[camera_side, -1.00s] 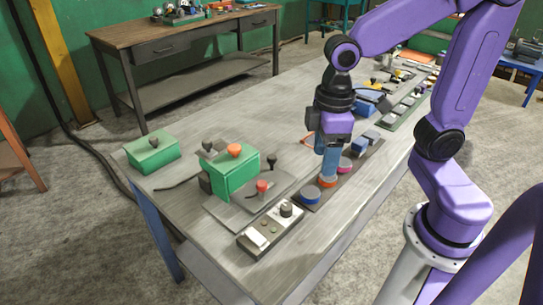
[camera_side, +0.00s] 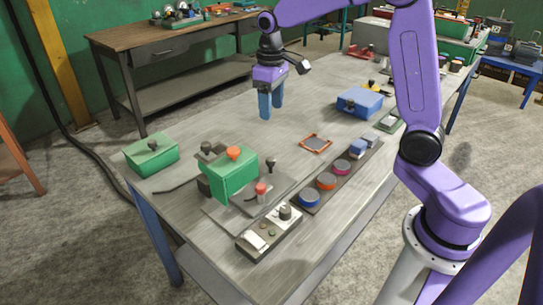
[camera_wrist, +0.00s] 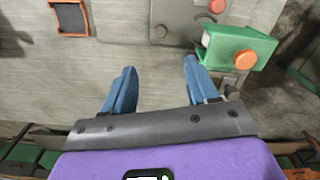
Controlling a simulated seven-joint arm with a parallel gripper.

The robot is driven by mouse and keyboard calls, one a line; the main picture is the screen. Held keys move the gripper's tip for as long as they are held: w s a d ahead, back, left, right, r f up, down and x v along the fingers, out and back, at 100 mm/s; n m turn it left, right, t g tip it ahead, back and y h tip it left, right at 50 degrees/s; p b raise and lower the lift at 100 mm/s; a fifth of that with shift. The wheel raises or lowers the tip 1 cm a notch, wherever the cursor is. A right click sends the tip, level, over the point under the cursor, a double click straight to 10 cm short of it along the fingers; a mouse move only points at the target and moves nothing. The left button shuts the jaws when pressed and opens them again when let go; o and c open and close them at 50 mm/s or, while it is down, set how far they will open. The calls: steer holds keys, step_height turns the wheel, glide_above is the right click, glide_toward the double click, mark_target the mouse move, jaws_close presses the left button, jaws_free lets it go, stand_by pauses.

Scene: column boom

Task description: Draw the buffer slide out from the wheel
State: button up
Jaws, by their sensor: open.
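A green machine housing (camera_side: 228,182) with an orange knob (camera_side: 234,153) on top stands on a grey base plate (camera_side: 222,213). A red knob (camera_side: 261,188) and a black knob (camera_side: 270,164) rise from the plate beside it. I cannot tell for sure which part is the buffer slide or the wheel. In the wrist view the housing (camera_wrist: 236,46) is at upper right, with the plate (camera_wrist: 178,20) left of it. My gripper (camera_side: 270,112) is open and empty above bare table, behind and apart from the machine; its blue fingers (camera_wrist: 158,70) are spread.
A switch box (camera_side: 268,230) sits at the front edge. A green lidded box (camera_side: 151,154) is at left. A dark strip with round pucks (camera_side: 327,180), an orange-rimmed frame (camera_side: 316,143) and a blue case (camera_side: 360,102) lie right.

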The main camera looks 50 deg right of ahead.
mark_target(272, 159)
step_height(272, 159, down, 17)
steer(key=shift+r, duration=0.1)
stand_by(0.4)
steer(key=shift+c, duration=0.3)
jaws_close()
